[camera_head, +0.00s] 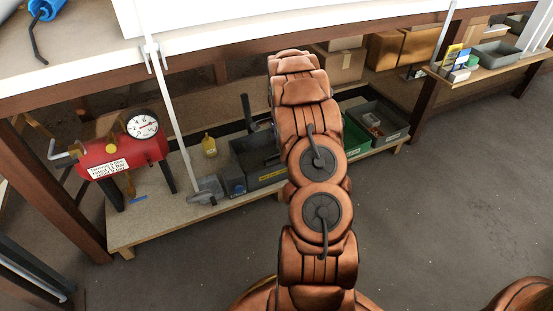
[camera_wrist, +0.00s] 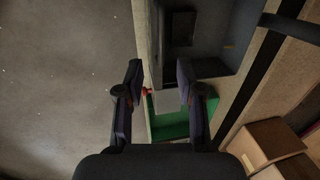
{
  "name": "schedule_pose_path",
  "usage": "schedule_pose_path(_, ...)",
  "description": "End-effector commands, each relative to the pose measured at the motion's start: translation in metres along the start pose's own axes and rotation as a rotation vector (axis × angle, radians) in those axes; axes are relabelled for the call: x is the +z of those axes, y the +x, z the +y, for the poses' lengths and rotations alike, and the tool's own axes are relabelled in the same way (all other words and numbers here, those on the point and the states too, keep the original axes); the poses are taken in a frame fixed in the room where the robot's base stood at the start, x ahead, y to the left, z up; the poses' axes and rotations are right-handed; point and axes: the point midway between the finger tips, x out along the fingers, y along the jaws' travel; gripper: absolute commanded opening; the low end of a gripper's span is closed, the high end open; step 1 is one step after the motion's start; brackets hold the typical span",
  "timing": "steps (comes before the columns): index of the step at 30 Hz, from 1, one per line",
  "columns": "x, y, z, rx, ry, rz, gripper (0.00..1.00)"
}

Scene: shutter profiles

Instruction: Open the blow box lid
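I cannot tell for sure which container is the blow box, and no lid stands out clearly. A dark grey box (camera_head: 258,178) with a yellow label sits on the low shelf, partly behind my arm. A black object (camera_head: 250,112) rises at its back. In the wrist view a dark grey bin (camera_wrist: 225,68) with a black object (camera_wrist: 181,27) in it lies at the top, beyond my fingertips. My gripper (camera_wrist: 157,75) is open, its two fingers apart with nothing held between them. It is hidden behind my arm in the head view.
A grey bin (camera_head: 378,123), a red tank with gauge (camera_head: 110,155) and a yellow bottle (camera_head: 209,146) share the shelf (camera_head: 150,220). A pale post (camera_head: 176,115) stands in front. The floor is clear.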

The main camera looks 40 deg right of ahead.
Motion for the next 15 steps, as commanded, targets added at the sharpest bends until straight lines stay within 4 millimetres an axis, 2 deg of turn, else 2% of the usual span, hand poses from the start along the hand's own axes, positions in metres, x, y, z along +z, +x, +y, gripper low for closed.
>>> schedule_pose_path(1, -0.005, 0.009, 0.000, -0.004, 0.014, 0.000, 0.37)
schedule_pose_path(4, -0.009, 0.015, 0.000, -0.008, 0.031, 0.001, 0.37)
schedule_pose_path(10, -0.009, 0.028, 0.000, -0.006, 0.033, 0.000, 0.37)
schedule_pose_path(15, -0.009, 0.049, 0.001, -0.006, 0.033, 0.000, 0.37)
